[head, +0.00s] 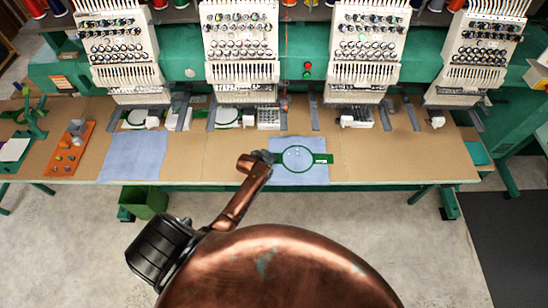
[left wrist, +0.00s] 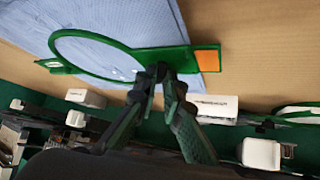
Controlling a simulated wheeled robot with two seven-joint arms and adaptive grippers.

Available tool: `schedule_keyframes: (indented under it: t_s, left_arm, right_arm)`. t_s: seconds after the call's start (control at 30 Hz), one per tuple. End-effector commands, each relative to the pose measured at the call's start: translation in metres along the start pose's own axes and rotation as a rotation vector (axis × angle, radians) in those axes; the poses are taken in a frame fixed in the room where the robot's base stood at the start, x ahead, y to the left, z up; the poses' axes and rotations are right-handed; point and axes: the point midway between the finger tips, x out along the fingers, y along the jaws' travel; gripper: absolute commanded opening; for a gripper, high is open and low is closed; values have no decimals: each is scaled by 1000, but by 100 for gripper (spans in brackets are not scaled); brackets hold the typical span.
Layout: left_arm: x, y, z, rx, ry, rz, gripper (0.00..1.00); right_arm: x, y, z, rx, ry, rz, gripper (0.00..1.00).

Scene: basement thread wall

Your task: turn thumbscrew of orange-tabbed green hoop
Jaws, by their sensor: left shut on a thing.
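The green hoop (head: 311,164) lies on a light blue cloth (head: 312,179) on the table. In the left wrist view its ring (left wrist: 86,34) and the green side arm with an orange tab (left wrist: 208,61) show clearly. In the head view my gripper hides the orange tab's end. My left gripper (left wrist: 162,69) is shut where the ring meets the orange-tabbed arm. Its fingertips close on the thumbscrew there and hide it; it also shows in the head view (head: 264,156). My right gripper is in neither view.
White embroidery heads (head: 240,40) stand in a row behind the table. Another blue cloth (head: 133,155) lies to the left, with an orange board (head: 70,150) further left. A green bin (head: 143,202) stands below the table edge. Bare brown tabletop (head: 400,155) lies to the right.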

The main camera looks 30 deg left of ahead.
Motion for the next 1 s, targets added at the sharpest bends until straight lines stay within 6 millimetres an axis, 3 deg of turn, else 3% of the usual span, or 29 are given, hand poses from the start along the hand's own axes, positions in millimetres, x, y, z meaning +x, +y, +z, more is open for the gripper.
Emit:
schedule_keyframes:
  t_s: [0.17, 0.37, 1.0]
  left_arm:
    - [0, -7, 0, 85, -1, 72, 0]
    - [4, -11, 1, 213, 1, 195, 0]
    - [11, -16, 0, 572, 0, 567, 0]
  right_arm:
    - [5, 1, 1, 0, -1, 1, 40]
    - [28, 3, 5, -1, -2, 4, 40]
    - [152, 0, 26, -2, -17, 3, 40]
